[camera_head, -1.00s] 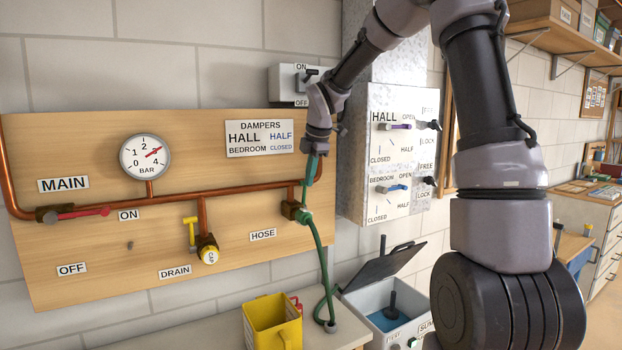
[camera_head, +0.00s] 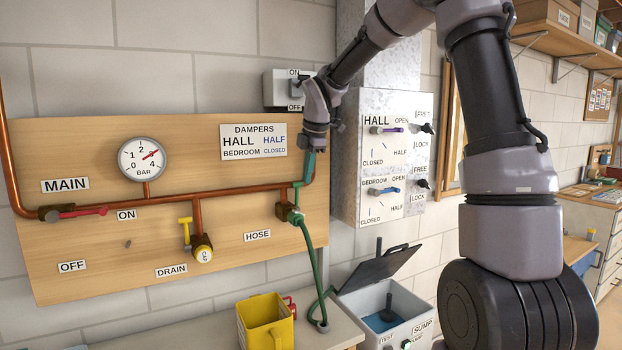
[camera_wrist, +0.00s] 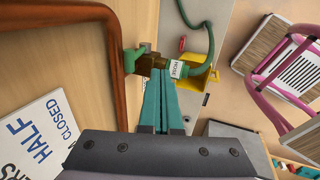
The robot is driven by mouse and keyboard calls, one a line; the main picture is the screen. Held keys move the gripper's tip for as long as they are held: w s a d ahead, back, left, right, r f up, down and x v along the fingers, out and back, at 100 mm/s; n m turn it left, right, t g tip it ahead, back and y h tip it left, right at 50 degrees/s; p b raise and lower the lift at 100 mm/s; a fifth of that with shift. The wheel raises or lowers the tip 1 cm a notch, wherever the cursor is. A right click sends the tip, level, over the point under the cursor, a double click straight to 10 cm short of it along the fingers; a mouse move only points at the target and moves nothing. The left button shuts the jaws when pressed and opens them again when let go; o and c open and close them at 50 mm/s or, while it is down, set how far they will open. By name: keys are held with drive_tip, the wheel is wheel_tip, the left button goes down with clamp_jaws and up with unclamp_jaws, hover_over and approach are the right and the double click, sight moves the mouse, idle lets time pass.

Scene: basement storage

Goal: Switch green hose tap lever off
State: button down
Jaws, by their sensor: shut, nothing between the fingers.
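The hose tap (camera_head: 288,212) is a small brass valve on the pipe at the board's right end, beside the HOSE label. Its green lever (camera_wrist: 132,58) shows in the wrist view, left of the fingertips. In the head view the lever and my teal fingers overlap, so I cannot tell its exact angle. My gripper (camera_head: 307,182) points down at the tap from above, fingers together with nothing between them. In the wrist view the fingertips (camera_wrist: 163,80) are right by the tap body; I cannot tell whether they touch it.
A copper pipe (camera_head: 240,191) runs across the board. The green hose (camera_head: 316,265) hangs below the tap. A yellow bucket (camera_head: 265,318) and an open sump box (camera_head: 400,335) stand below. The damper panel (camera_head: 392,160) is close on the right.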

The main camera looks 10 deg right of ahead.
drive_tip(key=w+a+v, duration=0.1)
drive_tip(key=v, duration=0.7)
drive_tip(key=s+d+m+t, duration=0.1)
drive_tip(key=s+d+m, duration=0.2)
drive_tip(key=s+m, duration=0.5)
drive_tip(key=s+d+m+t, duration=0.1)
drive_tip(key=s+d+m, duration=0.3)
drive_tip(key=s+m, duration=0.5)
drive_tip(key=s+d+m+t, duration=0.1)
drive_tip(key=s+d+m, duration=0.3)
drive_tip(key=s+m, duration=0.4)
drive_tip(key=s, duration=0.3)
drive_tip(key=shift+s+m+t+y, duration=0.3)
drive_tip(key=shift+s+m+y, duration=0.05)
drive_tip(key=shift+m+y, duration=0.05)
